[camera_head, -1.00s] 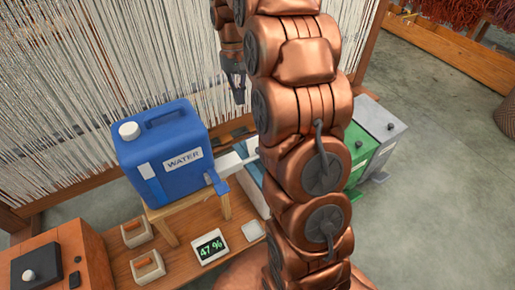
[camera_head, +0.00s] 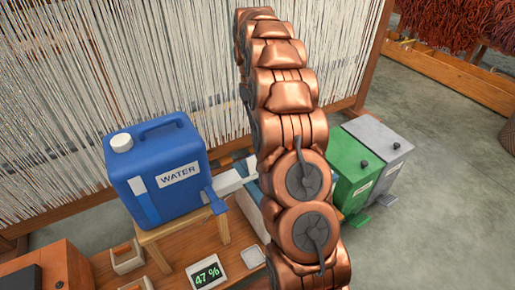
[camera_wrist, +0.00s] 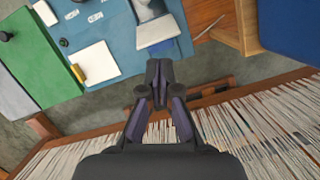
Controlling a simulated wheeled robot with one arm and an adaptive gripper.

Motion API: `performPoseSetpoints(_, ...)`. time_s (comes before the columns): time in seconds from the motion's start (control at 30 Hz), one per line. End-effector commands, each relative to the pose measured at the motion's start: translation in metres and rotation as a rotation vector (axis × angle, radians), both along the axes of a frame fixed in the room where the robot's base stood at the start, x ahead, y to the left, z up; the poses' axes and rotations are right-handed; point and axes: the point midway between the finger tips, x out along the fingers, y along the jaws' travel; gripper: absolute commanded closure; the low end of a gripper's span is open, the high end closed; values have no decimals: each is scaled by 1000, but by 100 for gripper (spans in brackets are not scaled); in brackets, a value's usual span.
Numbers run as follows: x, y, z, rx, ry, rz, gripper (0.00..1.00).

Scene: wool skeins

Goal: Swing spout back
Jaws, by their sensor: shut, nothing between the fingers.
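The blue water container (camera_head: 158,175) stands on a small wooden stool (camera_head: 190,228) in the head view. Its white spout (camera_head: 228,183) points right, towards my arm, which hides what lies behind it. A blue lever (camera_head: 216,204) sits below the spout. In the wrist view the container (camera_wrist: 290,25) is at the upper right edge. My gripper (camera_wrist: 158,72) is shut and empty in the wrist view, apart from the container. It is out of sight in the head view. I cannot make out the spout clearly in the wrist view.
A green bin (camera_head: 346,165) and a grey bin (camera_head: 378,150) stand right of my arm. The loom's pale threads (camera_head: 60,90) fill the back. A display reading 47 % (camera_head: 206,272) sits in front of the stool. Open floor (camera_head: 450,220) lies at right.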

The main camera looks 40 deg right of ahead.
Motion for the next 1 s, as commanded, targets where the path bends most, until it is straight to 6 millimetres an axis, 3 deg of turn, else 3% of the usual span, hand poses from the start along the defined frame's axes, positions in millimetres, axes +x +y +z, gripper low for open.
performPoseSetpoints(0.27,-7,3,-28,2,4,0,100)
performPoseSetpoints(0.7,-24,10,-101,2,4,0,100)
performPoseSetpoints(1.0,-48,20,-96,0,-1,0,100)
